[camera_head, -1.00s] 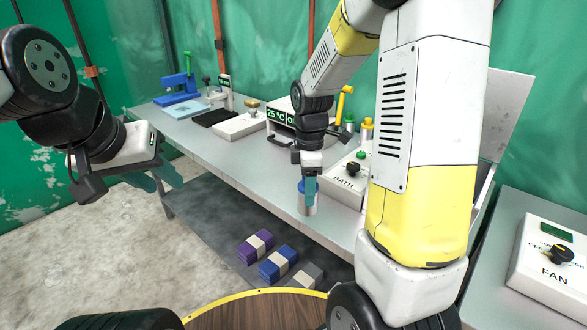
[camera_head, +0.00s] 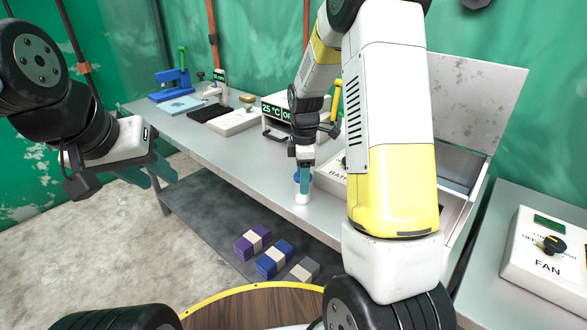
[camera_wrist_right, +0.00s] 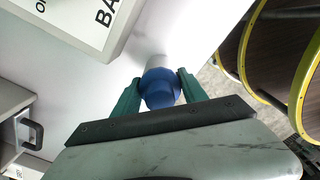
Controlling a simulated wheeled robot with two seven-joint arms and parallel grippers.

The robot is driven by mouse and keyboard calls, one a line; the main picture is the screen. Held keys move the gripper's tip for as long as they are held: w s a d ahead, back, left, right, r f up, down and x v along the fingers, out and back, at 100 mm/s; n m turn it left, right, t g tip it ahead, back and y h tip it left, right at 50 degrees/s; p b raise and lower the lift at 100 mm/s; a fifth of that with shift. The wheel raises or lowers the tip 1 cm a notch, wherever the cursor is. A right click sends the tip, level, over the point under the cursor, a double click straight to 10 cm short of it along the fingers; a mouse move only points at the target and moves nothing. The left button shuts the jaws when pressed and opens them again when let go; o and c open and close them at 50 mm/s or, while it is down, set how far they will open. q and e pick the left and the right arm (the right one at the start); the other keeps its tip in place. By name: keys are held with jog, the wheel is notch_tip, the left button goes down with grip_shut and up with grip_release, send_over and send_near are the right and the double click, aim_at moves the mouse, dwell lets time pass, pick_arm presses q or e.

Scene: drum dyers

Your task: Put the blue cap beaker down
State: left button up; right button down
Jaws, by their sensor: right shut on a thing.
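The blue cap beaker (camera_head: 302,197) is at the front edge of the grey bench (camera_head: 240,150), upright, its white body showing below the fingers. Its blue cap (camera_wrist_right: 160,88) sits between the green fingers in the right wrist view. My right gripper (camera_head: 303,178) is shut on it from above. Whether the beaker's base touches the bench top is hard to tell. My left gripper (camera_head: 158,172) is in the air at the left, away from the bench, its teal fingers apart and empty.
The bath box (camera_head: 330,178) stands just behind the beaker, with its label also in the right wrist view (camera_wrist_right: 105,15). A display unit (camera_head: 275,112) stands further back. Purple, blue and grey bundles (camera_head: 272,258) lie on the lower shelf. A fan box (camera_head: 545,258) is at right.

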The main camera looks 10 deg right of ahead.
jog(key=shift+f, duration=0.15)
jog(key=c, duration=0.6)
grip_release()
notch_tip(320, 180, up, 12)
jog(key=shift+r, duration=0.15)
jog(key=shift+s+a+r+m+t+y, duration=0.35)
jog(key=shift+s+r+m+t, duration=1)
jog(key=shift+s+m, duration=1.9)
jog(key=shift+s+a+r+m+t+y, duration=0.55)
jog(key=shift+s+r+m, duration=1.4)
jog(key=shift+s, duration=2.5)
jog(key=shift+s+a+r+m+t+y, duration=0.2)
jog(key=shift+s+r+m+t, duration=1.15)
jog(key=shift+s+m, duration=2)
